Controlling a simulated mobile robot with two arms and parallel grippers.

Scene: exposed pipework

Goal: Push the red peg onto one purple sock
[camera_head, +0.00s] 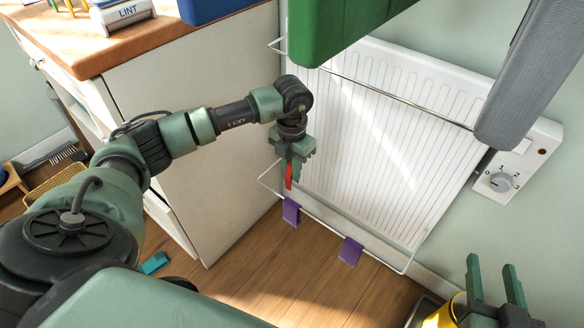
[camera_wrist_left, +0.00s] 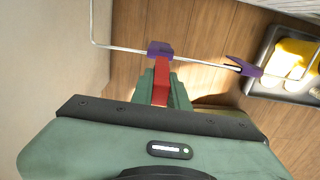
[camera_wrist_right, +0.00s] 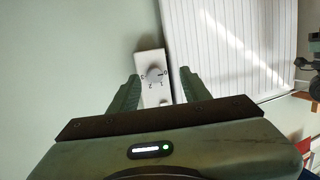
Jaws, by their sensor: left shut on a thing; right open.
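My left gripper (camera_head: 293,150) is shut on a red peg (camera_head: 289,177), which points down. The red peg also shows between the fingers in the left wrist view (camera_wrist_left: 161,82). One purple sock (camera_head: 291,211) hangs over the lower wire rail (camera_head: 325,229). The peg's tip is just above this sock in the head view; whether they touch I cannot tell. A second purple sock (camera_head: 350,251) hangs further right on the same rail; it also shows in the left wrist view (camera_wrist_left: 243,67). My right gripper (camera_head: 494,284) is open and empty, at the lower right.
A white radiator (camera_head: 385,140) stands behind the rail. A cabinet (camera_head: 205,130) is close on the left. Large green (camera_head: 335,25) and grey (camera_head: 528,75) shapes overhang the top. A control dial (camera_head: 502,182) is at the right. A tray with something yellow (camera_wrist_left: 293,63) is on the floor.

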